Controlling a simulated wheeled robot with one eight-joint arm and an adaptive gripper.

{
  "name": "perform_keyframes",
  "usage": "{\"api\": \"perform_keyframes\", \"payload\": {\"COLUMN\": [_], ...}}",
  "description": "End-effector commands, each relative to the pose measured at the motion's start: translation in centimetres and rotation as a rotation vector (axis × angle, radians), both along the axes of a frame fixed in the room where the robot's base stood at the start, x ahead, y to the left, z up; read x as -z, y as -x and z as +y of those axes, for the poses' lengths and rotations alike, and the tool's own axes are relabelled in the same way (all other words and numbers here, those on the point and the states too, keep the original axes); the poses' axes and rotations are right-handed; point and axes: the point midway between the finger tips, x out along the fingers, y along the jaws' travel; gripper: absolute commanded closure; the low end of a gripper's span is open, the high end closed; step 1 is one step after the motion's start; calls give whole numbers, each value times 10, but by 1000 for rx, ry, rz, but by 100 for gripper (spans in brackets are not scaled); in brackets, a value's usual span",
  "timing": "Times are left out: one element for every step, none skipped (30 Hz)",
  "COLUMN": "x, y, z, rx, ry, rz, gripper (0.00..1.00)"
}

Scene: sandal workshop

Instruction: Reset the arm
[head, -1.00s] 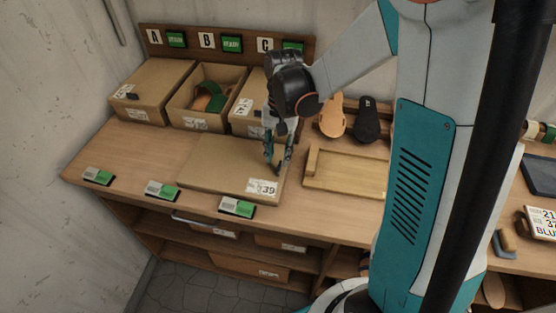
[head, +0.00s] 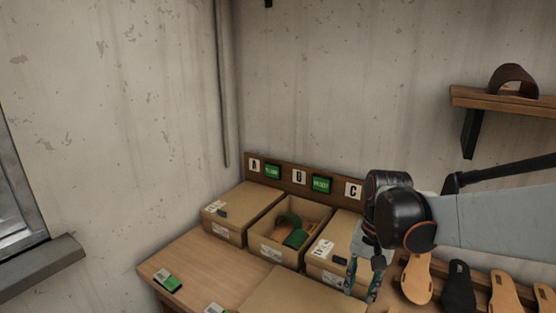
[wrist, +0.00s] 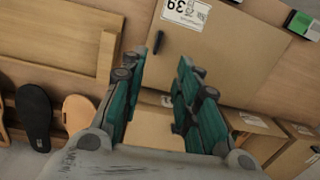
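My gripper (head: 362,291) hangs fingers-down over the bench, by the front right of the box under sign C (head: 331,264). In the wrist view my gripper (wrist: 164,62) is open, with a clear gap between its two teal fingers and nothing held. Beyond the fingertips is a flat cardboard lid (wrist: 218,62) with a label reading 39 and a small dark piece (wrist: 159,42) on it. I cannot tell how far above the lid the fingertips are.
Box A (head: 240,212) is closed; the middle box (head: 275,252) is open with a green-strapped sandal inside. Soles (head: 416,278) stand right of my gripper. A wooden tray (wrist: 62,48) lies beside the lid. A wall shelf (head: 505,101) is at upper right.

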Motion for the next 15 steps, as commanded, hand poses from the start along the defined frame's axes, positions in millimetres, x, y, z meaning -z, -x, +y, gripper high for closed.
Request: {"api": "perform_keyframes", "payload": {"x": [-4, -6, -10, -12, -14, -17, -18, -20, -22, -23, -25, -26, -27, -27, -28], "y": [9, 13, 18, 22, 26, 31, 35, 39, 44, 48, 53, 58, 62, 66, 71], "z": [1, 1, 2, 2, 2, 2, 3, 3, 3, 3, 4, 4, 4, 4, 4], "rx": [-22, -36, -55, -69, -82, -101, -115, -129, -148, -162, -176, -195, -210, -224, -243], "ry": [5, 9, 15, 18, 22, 28, 32, 36, 43, 49, 54, 62, 68, 75, 83], "rz": [-32, -53, -79, -99, -118, -145, -164, -184, -210, -230, -249, -275, -295, -312, -338], "gripper": [70, 70, 70, 70, 70, 70, 70, 70, 70, 70, 70, 70, 70, 70, 70]}}
